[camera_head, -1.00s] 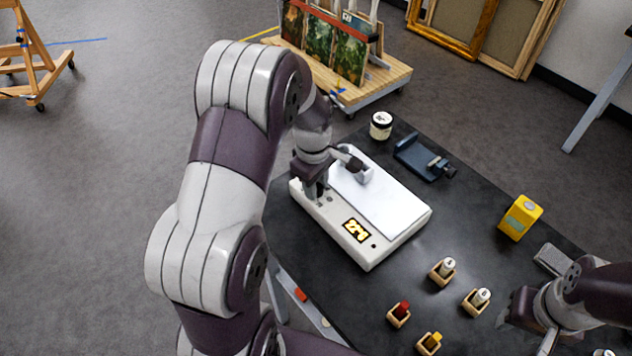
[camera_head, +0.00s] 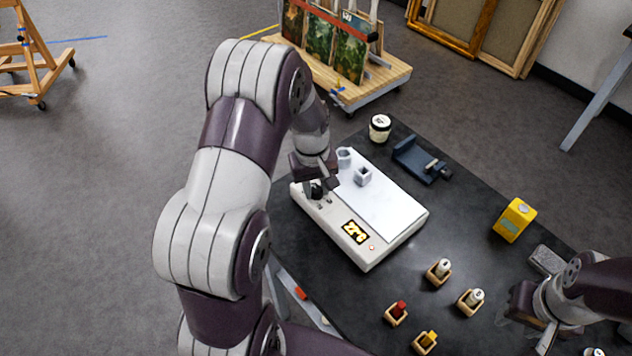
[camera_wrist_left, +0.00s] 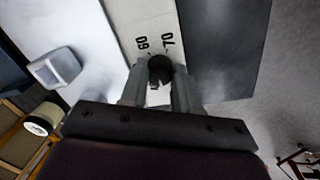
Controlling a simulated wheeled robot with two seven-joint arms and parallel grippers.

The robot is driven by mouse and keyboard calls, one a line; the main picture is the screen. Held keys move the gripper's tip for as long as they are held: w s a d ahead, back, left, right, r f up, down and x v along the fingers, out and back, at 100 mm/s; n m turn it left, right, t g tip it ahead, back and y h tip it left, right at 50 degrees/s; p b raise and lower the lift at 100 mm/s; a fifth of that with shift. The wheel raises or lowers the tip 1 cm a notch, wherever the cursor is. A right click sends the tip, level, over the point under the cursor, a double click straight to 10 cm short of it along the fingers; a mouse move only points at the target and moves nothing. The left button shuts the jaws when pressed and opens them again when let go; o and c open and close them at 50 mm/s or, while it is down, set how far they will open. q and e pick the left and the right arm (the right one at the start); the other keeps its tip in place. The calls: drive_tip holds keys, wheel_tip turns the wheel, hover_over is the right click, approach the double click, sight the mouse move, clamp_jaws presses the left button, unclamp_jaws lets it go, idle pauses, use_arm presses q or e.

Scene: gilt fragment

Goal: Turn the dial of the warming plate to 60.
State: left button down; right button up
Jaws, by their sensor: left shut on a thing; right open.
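The warming plate (camera_head: 340,236) is a cream box with a white top, on the dark table. Its lit display (camera_head: 355,231) shows yellow characters I cannot read surely; a small reddish light (camera_head: 372,247) glows beside it. My left gripper (camera_head: 317,192) is down at the plate's left end. In the left wrist view the black round dial (camera_wrist_left: 160,68) sits between the fingers of my left gripper (camera_wrist_left: 162,88), which is shut on it. The printed marks 60 and 70 show beyond the dial; its pointer is not clear. My right gripper (camera_head: 518,308) is open, over the table's right side.
A white-lidded jar (camera_head: 380,127), a blue clamp-like tool (camera_head: 418,160), a yellow box (camera_head: 514,220) and several small bottles in wooden holders (camera_head: 438,271) stand around the plate.

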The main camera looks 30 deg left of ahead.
use_arm(q)
drive_tip(key=m, duration=0.3)
drive_tip(key=shift+w+r+m+p, duration=0.1)
drive_tip(key=shift+r+m+p, duration=0.05)
drive_tip(key=shift+m+p, duration=0.2)
drive_tip(key=m, duration=0.3)
drive_tip(key=shift+m+p, duration=0.25)
drive_tip(key=shift+p, duration=0.1)
drive_tip(key=m, duration=0.3)
drive_tip(key=shift+w+m+g, duration=0.1)
drive_tip(key=shift+m+g, duration=0.3)
drive_tip(key=m+p, duration=0.1)
drive_tip(key=m, duration=0.7)
drive_tip(key=shift+p, duration=0.4)
drive_tip(key=m, duration=0.3)
drive_tip(key=shift+m+p, duration=0.35)
drive_tip(key=shift+m, duration=0.05)
drive_tip(key=m+p, duration=0.1)
drive_tip(key=m, duration=0.3)
drive_tip(key=shift+d+r+y, duration=0.1)
drive_tip(key=shift+y, duration=0.2)
drive_tip(key=shift+m+p, duration=0.5)
drive_tip(key=shift+m, duration=1.2)
